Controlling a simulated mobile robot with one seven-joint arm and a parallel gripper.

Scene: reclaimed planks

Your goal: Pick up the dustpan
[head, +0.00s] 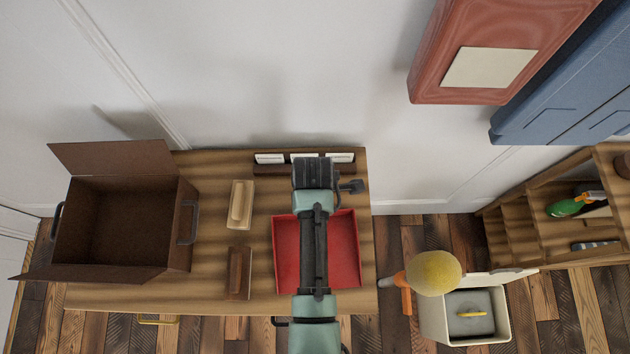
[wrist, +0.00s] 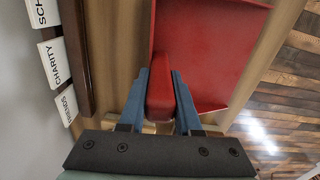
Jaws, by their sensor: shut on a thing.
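The red dustpan (head: 345,250) is a flat, shallow pan at the right part of the wooden table, partly covered by my arm in the head view. In the wrist view the pan (wrist: 205,50) opens away at the top, and its red handle (wrist: 161,98) points toward me. My gripper (wrist: 160,88) is shut on the handle, with one blue finger on each side. In the head view my fingers are hidden under the arm. I cannot tell whether the pan touches the tabletop.
An open brown box (head: 188,245) stands at the table's left. Two wooden brush-like blocks (head: 240,205) (head: 239,272) lie left of the pan. A rack with white labels (head: 270,158) lines the back edge. A light bin (head: 435,320) and a yellow round thing (head: 434,272) are to the right.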

